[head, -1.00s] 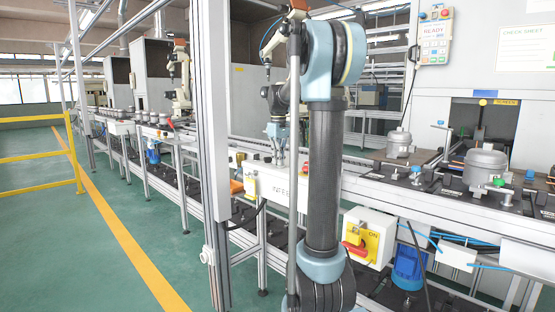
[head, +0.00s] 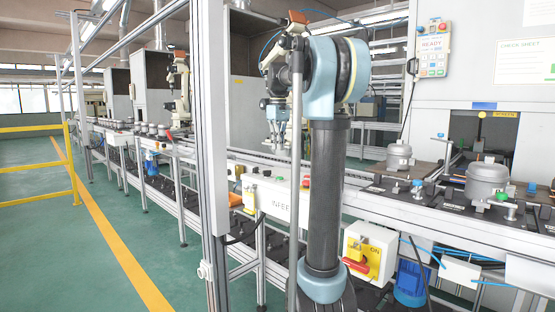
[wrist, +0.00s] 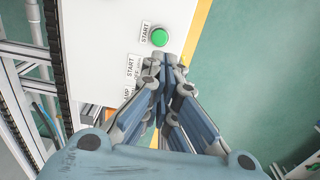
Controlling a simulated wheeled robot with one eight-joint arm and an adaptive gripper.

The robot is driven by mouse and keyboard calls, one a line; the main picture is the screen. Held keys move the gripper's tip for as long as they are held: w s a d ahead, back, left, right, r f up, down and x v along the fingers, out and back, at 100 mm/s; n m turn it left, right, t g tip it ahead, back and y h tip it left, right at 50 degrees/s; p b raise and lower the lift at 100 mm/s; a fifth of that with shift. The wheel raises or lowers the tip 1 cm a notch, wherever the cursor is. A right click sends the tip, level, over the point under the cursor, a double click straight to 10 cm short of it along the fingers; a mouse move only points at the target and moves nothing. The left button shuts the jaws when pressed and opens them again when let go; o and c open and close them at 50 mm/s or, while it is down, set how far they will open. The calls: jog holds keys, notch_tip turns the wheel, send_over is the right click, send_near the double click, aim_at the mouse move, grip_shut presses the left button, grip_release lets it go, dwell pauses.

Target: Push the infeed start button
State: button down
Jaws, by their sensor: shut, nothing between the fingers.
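The green infeed start button (wrist: 159,37) sits on a white panel (wrist: 110,25) in the wrist view, with a START label beside it. My gripper (wrist: 166,62) is shut and empty. Its fingertips show just below the button in the picture, apart from it; I cannot tell their height above the panel. In the head view, my gripper (head: 276,132) points down over the white infeed box (head: 270,203), partly behind my arm.
A metal post (head: 211,150) stands left of my arm. The conveyor (head: 350,195) runs behind the box. Green floor (wrist: 245,80) is clear to the right in the wrist view.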

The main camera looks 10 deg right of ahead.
jog(key=shift+r, duration=1)
jog(key=s+f+m+t, duration=0.2)
jog(key=s+f+m, duration=0.5)
jog(key=s+f, duration=2.8)
jog(key=shift+s+d+f, duration=0.15)
jog(key=shift+s+f, duration=0.1)
jog(key=shift+f, duration=0.45)
